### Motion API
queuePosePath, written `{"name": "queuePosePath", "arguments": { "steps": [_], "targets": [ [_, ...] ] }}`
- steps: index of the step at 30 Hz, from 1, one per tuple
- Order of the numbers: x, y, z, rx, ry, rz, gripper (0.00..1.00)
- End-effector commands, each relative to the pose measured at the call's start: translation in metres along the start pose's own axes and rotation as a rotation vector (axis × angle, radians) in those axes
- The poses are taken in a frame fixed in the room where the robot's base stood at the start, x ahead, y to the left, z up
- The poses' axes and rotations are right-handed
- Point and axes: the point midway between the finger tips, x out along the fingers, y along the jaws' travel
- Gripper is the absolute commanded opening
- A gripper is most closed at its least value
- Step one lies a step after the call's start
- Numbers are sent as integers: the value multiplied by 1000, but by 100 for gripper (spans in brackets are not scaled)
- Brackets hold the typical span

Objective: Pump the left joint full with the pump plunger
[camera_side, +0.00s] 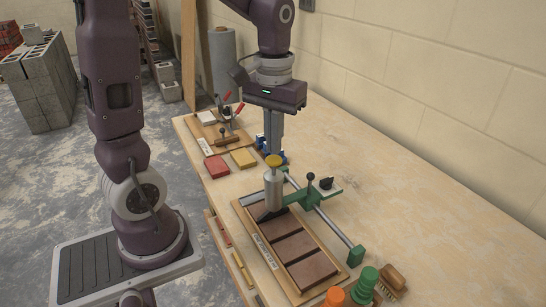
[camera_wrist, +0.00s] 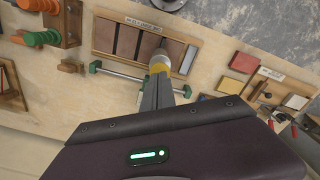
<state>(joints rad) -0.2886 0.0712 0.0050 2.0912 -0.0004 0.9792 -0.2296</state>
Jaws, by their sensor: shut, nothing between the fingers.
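The pump (camera_side: 272,190) is a grey cylinder with a yellow plunger knob (camera_side: 274,160) on top; the knob also shows in the wrist view (camera_wrist: 159,62). The pump stands upright on a green carriage, its dark nozzle (camera_side: 268,214) low over the far end of a wooden tray (camera_side: 247,228) holding brown bricks with narrow joints between them. The tray also shows in the wrist view (camera_wrist: 100,55). My gripper (camera_side: 273,148) is shut and empty, pointing down just above or behind the knob; I cannot tell whether it touches. How full the joints are is too small to tell.
A rail (camera_side: 335,230) with green ends runs beside the tray. Red (camera_side: 216,166) and yellow (camera_side: 243,158) blocks lie on the far side, with a clamp board (camera_side: 215,133) beyond. The table's right is clear.

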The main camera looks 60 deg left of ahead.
Motion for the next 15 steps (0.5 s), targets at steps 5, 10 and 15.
{"name": "queuePosePath", "arguments": {
  "steps": [5,10,15],
  "targets": [
    [1,0,0,0,0,0,0],
    [7,0,0,0,-1,0,0],
    [13,0,0,0,-2,0,0]
  ]
}}
